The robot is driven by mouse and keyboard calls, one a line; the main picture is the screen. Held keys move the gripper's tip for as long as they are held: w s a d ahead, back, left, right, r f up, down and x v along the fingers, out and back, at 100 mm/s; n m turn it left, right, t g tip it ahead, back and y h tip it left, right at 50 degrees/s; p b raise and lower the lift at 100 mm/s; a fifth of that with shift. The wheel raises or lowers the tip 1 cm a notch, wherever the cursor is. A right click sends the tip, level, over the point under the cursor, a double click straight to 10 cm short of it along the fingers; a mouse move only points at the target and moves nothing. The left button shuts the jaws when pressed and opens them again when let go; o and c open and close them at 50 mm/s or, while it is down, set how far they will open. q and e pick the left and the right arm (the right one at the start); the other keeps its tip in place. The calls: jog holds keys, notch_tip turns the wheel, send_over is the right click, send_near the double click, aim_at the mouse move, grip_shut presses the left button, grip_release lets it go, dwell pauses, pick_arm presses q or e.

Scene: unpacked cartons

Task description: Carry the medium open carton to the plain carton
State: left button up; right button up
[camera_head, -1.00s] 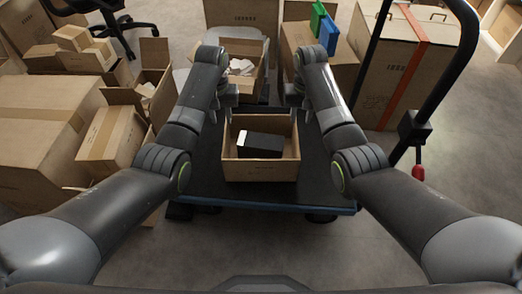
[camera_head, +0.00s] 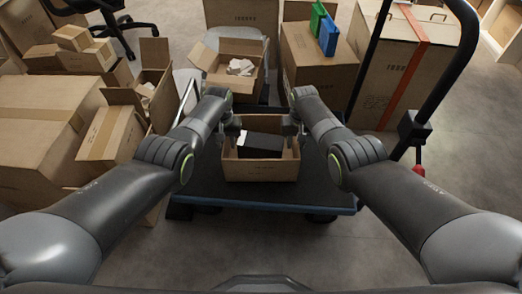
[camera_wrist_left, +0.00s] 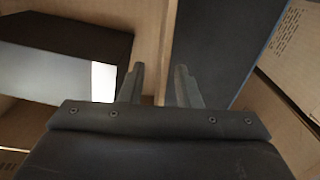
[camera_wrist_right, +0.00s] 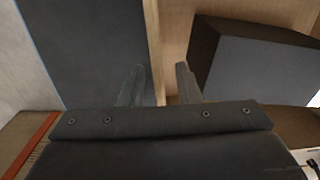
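An open brown carton (camera_head: 260,168) with a black box (camera_head: 262,144) inside stands on the dark platform of a blue-edged cart. My left gripper (camera_head: 232,128) is at its left wall and my right gripper (camera_head: 289,128) at its right wall. In the left wrist view, the fingers (camera_wrist_left: 160,68) are apart with the carton wall (camera_wrist_left: 167,40) between them. In the right wrist view, the fingers (camera_wrist_right: 160,68) are also apart, astride the opposite wall (camera_wrist_right: 153,40). Several closed cartons are in view; I cannot tell which is the plain one.
Behind the cart stand an open carton with white paper (camera_head: 222,80) and a closed carton (camera_head: 318,65) bearing a blue and a green item (camera_head: 328,36). An orange-strapped carton (camera_head: 395,75) and black handle bar (camera_head: 465,60) are right. Cartons crowd the left (camera_head: 40,120). Floor is clear at right.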

pick_arm(q)
jog(key=shift+f, duration=0.1)
pick_arm(e)
jog(key=shift+f, duration=0.1)
pick_arm(q)
grip_shut()
pick_arm(e)
grip_shut()
